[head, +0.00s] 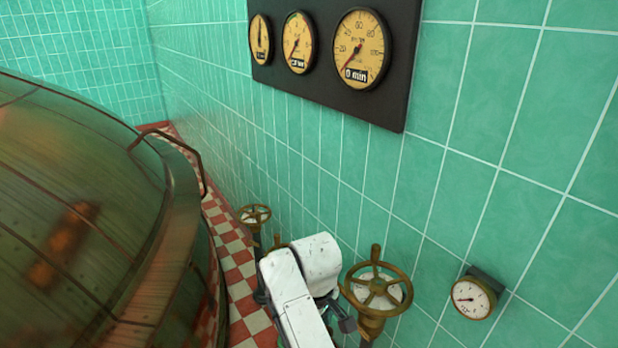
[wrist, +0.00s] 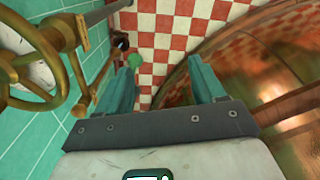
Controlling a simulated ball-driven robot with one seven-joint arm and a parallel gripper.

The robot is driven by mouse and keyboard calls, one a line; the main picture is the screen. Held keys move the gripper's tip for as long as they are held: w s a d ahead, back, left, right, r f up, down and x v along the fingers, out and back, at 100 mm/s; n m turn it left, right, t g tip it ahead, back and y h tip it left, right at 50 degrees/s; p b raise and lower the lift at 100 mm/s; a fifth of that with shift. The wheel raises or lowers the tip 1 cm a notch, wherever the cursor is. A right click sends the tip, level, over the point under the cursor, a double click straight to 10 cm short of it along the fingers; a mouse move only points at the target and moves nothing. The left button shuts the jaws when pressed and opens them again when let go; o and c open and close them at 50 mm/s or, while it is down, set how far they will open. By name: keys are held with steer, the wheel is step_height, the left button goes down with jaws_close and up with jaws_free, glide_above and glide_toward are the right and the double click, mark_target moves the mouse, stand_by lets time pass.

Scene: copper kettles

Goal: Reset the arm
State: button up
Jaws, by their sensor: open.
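My gripper (wrist: 161,68) shows in the wrist view with its two teal fingers spread wide apart and nothing between them. It points down toward the red and white checkered floor. My white arm (head: 296,295) is at the bottom middle of the head view, close to the tiled wall and just left of a brass valve wheel (head: 377,290). In the head view I cannot make out the gripper's fingers clearly. In the wrist view the valve wheel (wrist: 62,75) is left of the gripper, apart from the fingers.
A large copper kettle (head: 90,220) fills the left of the head view and the right of the wrist view (wrist: 285,85). A smaller valve wheel (head: 255,214) and a round gauge (head: 472,298) are by the wall. A dark gauge panel (head: 390,105) hangs above. Checkered floor (head: 235,255) runs between.

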steer(key=s+d+f+m, duration=0.2)
steer(key=s+d+f, duration=0.3)
steer(key=s+d, duration=0.25)
steer(key=s+d+f+m, duration=0.3)
steer(key=s+d+f, duration=0.25)
steer(key=d, duration=0.25)
steer(key=s+d+r+m, duration=0.1)
steer(key=s+d, duration=0.2)
steer(key=s, duration=0.4)
steer(key=s+d+r+m, duration=0.1)
steer(key=s+d+m, duration=0.1)
steer(key=s+d, duration=0.2)
steer(key=s+d+r+m+t, duration=0.1)
steer(key=s+d+m, duration=0.1)
steer(key=s, duration=0.9)
steer(key=shift+d, duration=0.8)
steer(key=shift+c, duration=0.3)
